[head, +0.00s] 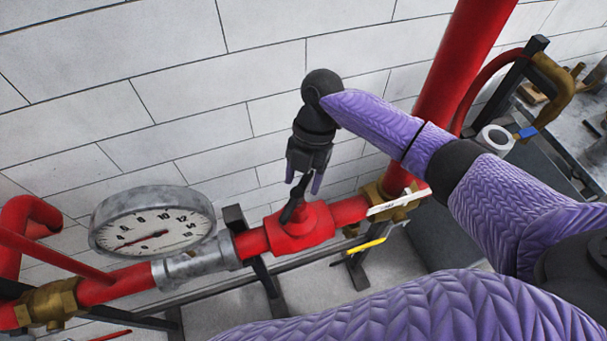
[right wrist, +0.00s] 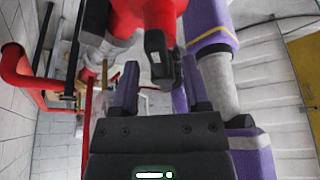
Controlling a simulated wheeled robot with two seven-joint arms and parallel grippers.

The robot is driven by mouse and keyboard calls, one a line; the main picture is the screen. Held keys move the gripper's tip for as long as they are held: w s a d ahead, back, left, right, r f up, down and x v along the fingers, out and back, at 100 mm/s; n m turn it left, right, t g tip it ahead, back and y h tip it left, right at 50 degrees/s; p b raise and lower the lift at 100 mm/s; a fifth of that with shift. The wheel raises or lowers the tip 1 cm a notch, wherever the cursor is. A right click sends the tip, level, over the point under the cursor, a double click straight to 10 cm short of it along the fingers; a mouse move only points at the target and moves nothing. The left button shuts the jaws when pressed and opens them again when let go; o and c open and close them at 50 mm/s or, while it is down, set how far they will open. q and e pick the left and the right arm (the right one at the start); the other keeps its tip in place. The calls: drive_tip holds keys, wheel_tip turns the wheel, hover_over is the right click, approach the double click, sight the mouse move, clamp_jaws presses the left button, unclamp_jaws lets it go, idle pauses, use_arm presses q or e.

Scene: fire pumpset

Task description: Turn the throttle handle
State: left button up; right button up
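A red valve body (head: 300,227) sits in the red pipe line, with a short black handle (head: 291,206) standing up from it; I take this as the throttle handle. My right gripper (head: 304,186) is just above it, pointing down. In the right wrist view, the two purple fingers of the right gripper (right wrist: 159,78) are spread apart. The black handle (right wrist: 158,55) shows between and just beyond their tips, below the red body (right wrist: 148,15). Whether a finger touches the handle I cannot tell. My left gripper is not seen.
A round pressure gauge (head: 152,228) stands left of the valve. A white lever (head: 398,202) on a brass valve and a yellow lever (head: 365,247) lie to the right. A thick red pipe (head: 455,75) rises near my right forearm. A block wall (head: 240,85) is behind.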

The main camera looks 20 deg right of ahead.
drive_tip(key=b+v, duration=0.1)
drive_tip(key=v, duration=0.9)
drive_tip(key=shift+f, duration=0.1)
